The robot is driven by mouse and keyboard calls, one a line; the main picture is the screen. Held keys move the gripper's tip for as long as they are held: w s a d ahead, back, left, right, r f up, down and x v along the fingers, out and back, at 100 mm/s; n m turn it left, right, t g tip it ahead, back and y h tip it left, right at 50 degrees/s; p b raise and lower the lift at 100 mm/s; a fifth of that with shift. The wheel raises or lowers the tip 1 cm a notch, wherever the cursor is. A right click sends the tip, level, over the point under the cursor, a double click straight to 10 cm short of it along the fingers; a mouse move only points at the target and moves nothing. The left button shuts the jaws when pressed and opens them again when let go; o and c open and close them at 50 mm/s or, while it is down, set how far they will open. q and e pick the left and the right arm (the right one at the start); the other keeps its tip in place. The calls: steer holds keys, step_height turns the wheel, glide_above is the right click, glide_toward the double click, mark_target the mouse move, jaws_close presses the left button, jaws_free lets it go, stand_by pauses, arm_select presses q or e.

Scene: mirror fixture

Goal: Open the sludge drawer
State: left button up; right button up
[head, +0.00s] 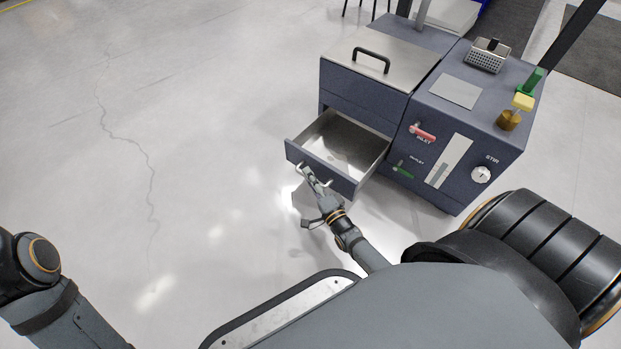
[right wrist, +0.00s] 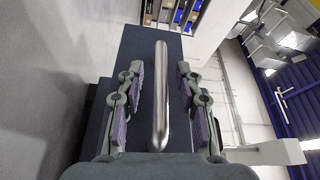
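The sludge drawer (head: 322,178) is a dark blue-grey drawer with a bare metal inside, low on the front of the blue-grey machine. It stands pulled out, and its inside looks empty. Its bar handle (right wrist: 161,100) is silver and runs up the middle of the right wrist view. My right gripper (head: 307,172) is at the drawer front. In the right wrist view its fingers are open, one on each side of the handle, with a visible gap on both sides. My left arm shows at the lower left of the head view; its gripper is out of view.
The machine's lid (head: 382,62) with a black handle is above the drawer. To its right are a red inlet handle (head: 422,133), a green outlet handle (head: 403,171) and a stir knob (head: 481,174). The floor left of the drawer is clear.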

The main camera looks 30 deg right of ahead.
steer(key=s, duration=1.2)
steer(key=shift+f, duration=0.4)
